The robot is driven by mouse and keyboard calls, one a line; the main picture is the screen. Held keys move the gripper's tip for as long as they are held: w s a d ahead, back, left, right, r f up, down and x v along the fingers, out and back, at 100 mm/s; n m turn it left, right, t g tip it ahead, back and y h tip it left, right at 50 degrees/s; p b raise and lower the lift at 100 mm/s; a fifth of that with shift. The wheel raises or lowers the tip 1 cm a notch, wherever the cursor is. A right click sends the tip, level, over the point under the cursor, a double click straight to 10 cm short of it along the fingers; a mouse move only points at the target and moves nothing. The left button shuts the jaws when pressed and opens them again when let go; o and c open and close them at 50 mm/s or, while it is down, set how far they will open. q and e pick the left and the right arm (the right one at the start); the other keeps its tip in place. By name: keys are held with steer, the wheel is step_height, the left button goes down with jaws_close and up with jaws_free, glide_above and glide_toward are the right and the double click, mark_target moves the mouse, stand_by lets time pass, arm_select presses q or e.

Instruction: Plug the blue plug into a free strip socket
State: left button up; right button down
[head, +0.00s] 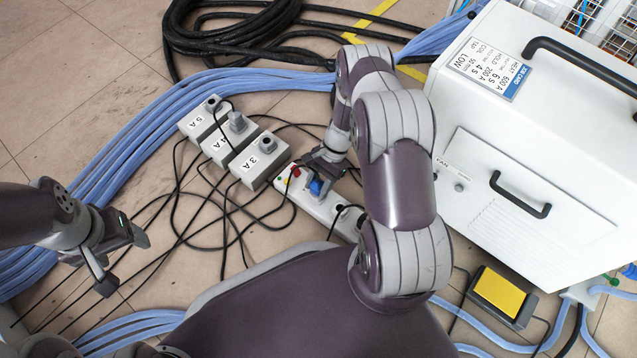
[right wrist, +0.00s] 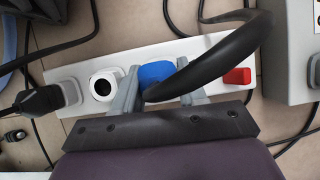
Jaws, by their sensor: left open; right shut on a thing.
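The white power strip (head: 332,207) lies on the floor in the middle of the head view; it also crosses the right wrist view (right wrist: 215,52). My right gripper (right wrist: 158,92) is shut on the blue plug (right wrist: 155,72), one finger on each side. The plug (head: 317,187) is over the strip near its red switch (right wrist: 237,77). I cannot tell whether its pins are in a socket. An open round socket (right wrist: 103,85) shows just left of the fingers. Further left a black plug (right wrist: 38,102) is at the strip's end. My left gripper (head: 122,262) is open and empty.
Three grey boxes marked 5 A (head: 203,117), 4 A (head: 230,140) and 3 A (head: 257,162) stand beside the strip. Loose black cables lie around them. The white heater cabinet (head: 480,225) stands to the right. Blue hoses (head: 130,150) run along the left.

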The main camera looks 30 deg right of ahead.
steer(key=shift+s+f+b, duration=0.1)
steer(key=shift+f+b, duration=0.25)
steer(key=shift+f, duration=0.5)
steer(key=shift+s+d+f+b, duration=0.15)
steer(key=shift+f+b, duration=0.2)
steer(key=c, duration=1)
jaws_free()
steer(key=shift+f, duration=0.2)
steer(key=o, duration=0.5)
steer(key=shift+w+a+f, duration=0.2)
steer(key=shift+a+f, duration=0.05)
steer(key=shift+f, duration=0.05)
steer(key=shift+w+a+r, duration=0.1)
steer(key=shift+w+r, duration=0.1)
steer(key=shift+r, duration=0.1)
